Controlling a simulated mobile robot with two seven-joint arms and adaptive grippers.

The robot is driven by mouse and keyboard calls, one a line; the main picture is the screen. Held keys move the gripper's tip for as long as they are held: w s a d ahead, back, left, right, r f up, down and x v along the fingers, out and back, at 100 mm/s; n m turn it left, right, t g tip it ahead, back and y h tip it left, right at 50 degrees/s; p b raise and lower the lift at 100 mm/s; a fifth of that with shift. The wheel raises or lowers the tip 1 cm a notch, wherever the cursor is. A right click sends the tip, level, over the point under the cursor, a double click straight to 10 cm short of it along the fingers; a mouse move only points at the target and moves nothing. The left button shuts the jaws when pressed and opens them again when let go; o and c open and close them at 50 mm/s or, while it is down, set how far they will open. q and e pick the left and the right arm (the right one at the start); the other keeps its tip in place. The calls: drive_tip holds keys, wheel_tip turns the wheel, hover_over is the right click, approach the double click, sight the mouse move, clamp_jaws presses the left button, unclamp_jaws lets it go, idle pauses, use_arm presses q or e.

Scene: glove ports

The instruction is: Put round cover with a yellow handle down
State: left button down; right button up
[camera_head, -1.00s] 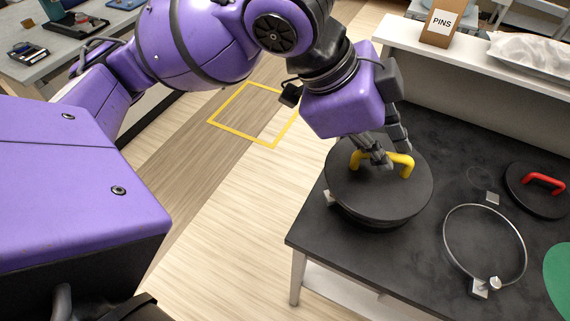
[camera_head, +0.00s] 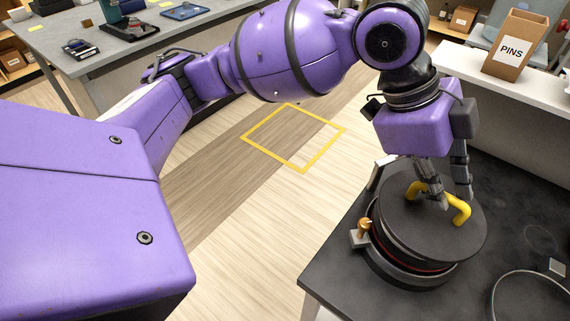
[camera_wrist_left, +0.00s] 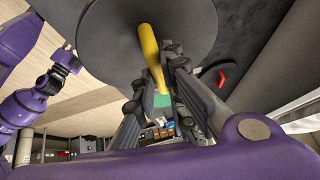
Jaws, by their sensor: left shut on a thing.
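The round cover (camera_head: 400,222) is a dark disc with a yellow handle (camera_head: 463,214). My left gripper (camera_head: 454,199) comes down from above and is shut on the handle. The cover is over a dark round port (camera_head: 415,275) near the table's left edge. A reddish ring line shows beneath the cover, and I cannot tell whether the cover touches the port. In the left wrist view the cover (camera_wrist_left: 118,40) and yellow handle (camera_wrist_left: 151,58) are between and beyond the fingers. My right gripper is not in view.
A brass-coloured clamp piece (camera_head: 364,229) stands at the port's left side. A thin metal ring (camera_head: 494,294) lies on the dark table (camera_head: 345,285) at right. A PINS box (camera_head: 515,45) stands on the white shelf behind.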

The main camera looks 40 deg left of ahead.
sight(428, 201)
use_arm(q)
drive_tip(key=w+f, duration=0.2)
drive_tip(key=shift+w+f, duration=0.1)
drive_tip(key=shift+f, duration=0.2)
drive_tip(key=f, duration=0.3)
drive_tip(key=shift+w+f+b, duration=0.2)
drive_tip(key=shift+w+b, duration=0.05)
drive_tip(key=shift+b, duration=0.05)
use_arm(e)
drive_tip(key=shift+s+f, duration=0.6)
use_arm(q)
drive_tip(key=shift+f, duration=0.15)
drive_tip(key=c, duration=1.8)
unclamp_jaws()
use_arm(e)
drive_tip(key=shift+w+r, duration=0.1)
